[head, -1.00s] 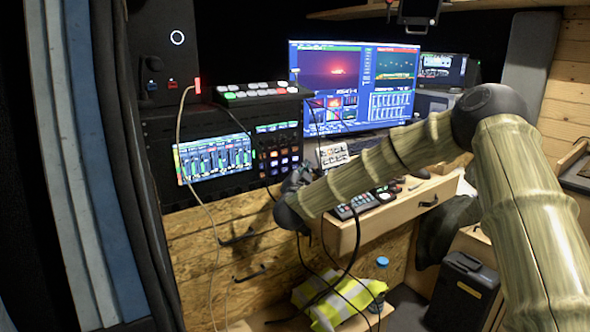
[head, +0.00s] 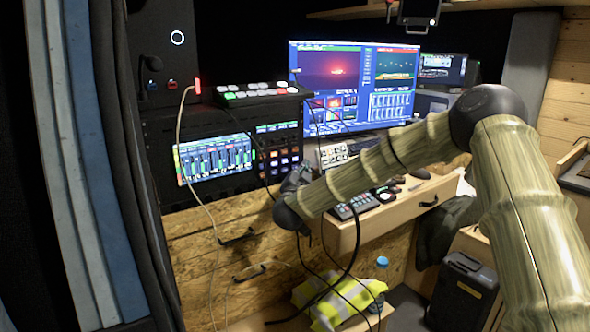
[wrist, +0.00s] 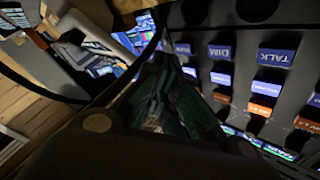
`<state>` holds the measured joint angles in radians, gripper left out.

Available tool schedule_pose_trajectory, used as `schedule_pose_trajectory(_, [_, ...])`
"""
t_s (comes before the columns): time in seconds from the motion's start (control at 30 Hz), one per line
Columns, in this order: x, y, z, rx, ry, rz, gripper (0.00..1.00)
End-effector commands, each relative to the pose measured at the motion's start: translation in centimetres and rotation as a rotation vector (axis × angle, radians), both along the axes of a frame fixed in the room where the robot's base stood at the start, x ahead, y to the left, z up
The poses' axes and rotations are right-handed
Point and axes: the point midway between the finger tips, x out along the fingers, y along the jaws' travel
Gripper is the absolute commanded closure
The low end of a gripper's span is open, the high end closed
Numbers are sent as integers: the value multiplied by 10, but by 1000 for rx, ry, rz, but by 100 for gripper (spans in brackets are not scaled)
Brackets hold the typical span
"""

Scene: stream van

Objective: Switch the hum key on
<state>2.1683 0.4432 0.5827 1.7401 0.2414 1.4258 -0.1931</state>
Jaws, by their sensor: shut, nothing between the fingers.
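A dark rack panel with rows of small lit keys (head: 278,158) stands left of the monitors in the head view. In the wrist view its keys are close and upside down: a TALK key (wrist: 276,57), a DIM key (wrist: 220,52), and other blue and orange keys. I cannot read which one is the hum key; the smaller labels are blurred. My gripper (head: 297,177) is in front of the panel's lower right side, partly hidden by my arm. In the wrist view my gripper (wrist: 166,62) is shut and empty, its dark fingers covering part of the panel. Contact with a key cannot be made out.
A lit mixer screen (head: 215,158) is left of the keys. A button box (head: 258,93) sits on top of the rack, and a large monitor (head: 355,85) stands behind. Cables hang across the rack front. A wooden drawer (head: 385,215) juts out below right.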

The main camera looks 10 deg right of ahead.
Motion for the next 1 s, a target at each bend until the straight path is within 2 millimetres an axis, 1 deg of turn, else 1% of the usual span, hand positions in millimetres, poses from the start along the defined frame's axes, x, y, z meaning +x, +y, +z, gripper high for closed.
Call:
schedule_pose_trajectory(0.47, [0, 0, 0, 0, 0, 0, 100])
schedule_pose_trajectory(0.8, [8, 4, 0, -1, 1, 1, 100])
schedule_pose_trajectory(1.0, [9, 4, 0, 0, 1, 1, 100])
